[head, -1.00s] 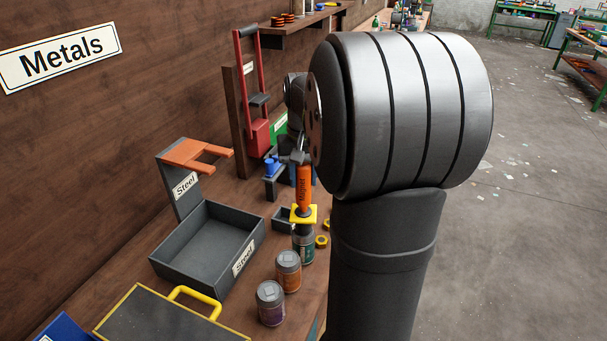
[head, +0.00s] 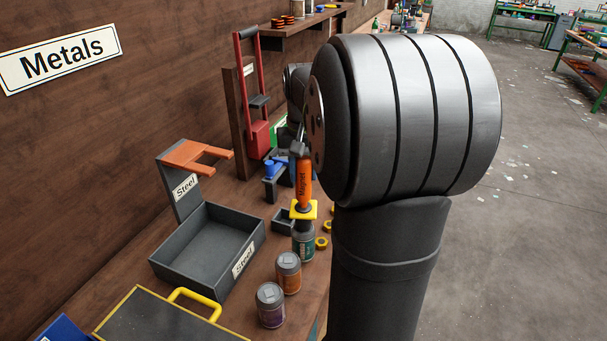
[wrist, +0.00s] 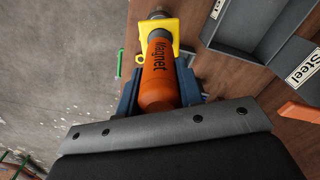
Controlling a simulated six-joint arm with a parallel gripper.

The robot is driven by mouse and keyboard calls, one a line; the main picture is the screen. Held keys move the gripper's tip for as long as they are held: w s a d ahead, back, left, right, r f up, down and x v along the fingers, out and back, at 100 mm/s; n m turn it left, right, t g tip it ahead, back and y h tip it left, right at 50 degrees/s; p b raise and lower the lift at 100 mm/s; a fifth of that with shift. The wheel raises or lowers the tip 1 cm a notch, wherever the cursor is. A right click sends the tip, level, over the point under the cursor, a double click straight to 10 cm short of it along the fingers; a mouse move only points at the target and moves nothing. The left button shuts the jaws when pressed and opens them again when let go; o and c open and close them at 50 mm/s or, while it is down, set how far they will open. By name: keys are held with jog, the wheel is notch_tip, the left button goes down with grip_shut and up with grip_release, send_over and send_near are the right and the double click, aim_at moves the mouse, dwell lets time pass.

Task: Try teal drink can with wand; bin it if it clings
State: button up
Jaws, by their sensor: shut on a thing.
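My gripper (wrist: 160,88) is shut on the orange magnet wand (head: 303,183), which has a yellow collar and hangs upright, tip down. In the head view my arm hides most of the gripper. The teal drink can (head: 303,245) is directly under the wand's dark tip, which appears to touch its top. The can is upright; whether its base is clear of the bench is hard to tell. The grey steel bin (head: 185,262) stands empty to the left.
An orange can (head: 288,273) and a purple can (head: 270,305) stand close in front of the teal can. An orange forked bracket (head: 190,153) stands behind the steel bin. A yellow-handled box (head: 160,320) is at front left. Yellow rings (head: 321,243) lie right of the teal can.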

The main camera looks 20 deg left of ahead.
jog(key=shift+r, duration=2.45)
notch_tip(320, 180, up, 11)
jog(key=shift+f, duration=0.2)
dwell(0.9)
jog(key=s+a, duration=0.3)
jog(key=a, duration=1.2)
jog(key=shift+a, duration=0.25)
jog(key=shift+f, duration=0.1)
notch_tip(320, 180, down, 7)
jog(key=a, duration=0.1)
dwell(1.3)
dwell(0.4)
